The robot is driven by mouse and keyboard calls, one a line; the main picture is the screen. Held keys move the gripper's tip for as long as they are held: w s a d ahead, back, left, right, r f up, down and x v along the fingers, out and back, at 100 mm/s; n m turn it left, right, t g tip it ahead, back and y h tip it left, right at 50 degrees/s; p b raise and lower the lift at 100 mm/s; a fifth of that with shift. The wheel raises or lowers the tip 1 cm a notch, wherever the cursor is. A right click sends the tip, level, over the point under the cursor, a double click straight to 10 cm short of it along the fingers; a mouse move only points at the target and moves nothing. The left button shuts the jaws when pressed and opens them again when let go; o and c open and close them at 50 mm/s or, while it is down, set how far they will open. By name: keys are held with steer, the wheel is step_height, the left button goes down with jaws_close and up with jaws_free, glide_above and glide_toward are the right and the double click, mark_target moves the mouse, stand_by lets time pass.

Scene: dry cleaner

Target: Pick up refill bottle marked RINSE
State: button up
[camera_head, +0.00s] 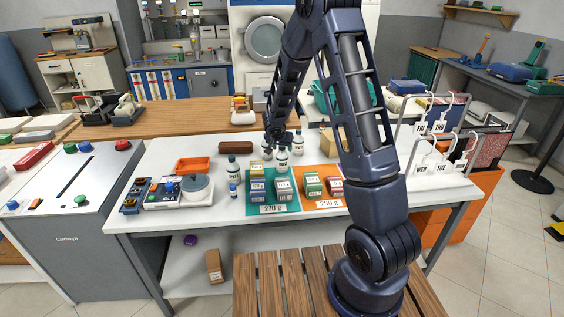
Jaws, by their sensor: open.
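Several white bottles with dark caps stand near the middle of the white table. One bottle (232,172) is left of the teal mat, another bottle (283,161) stands close in front of my gripper, and one more (266,153) is partly hidden behind it. Their labels are too small to read, so I cannot tell which is marked RINSE. My gripper (276,143) is open, at the bottle caps' height, pointing down. I cannot tell whether a bottle stands between its fingers.
Small boxes stand on the teal mat (286,209) and orange mat (322,204). White racks with day tags (430,165) stand right. My arm hides part of the table.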

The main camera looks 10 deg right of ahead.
steer(key=shift+f, duration=0.1)
jaws_close()
stand_by(0.5)
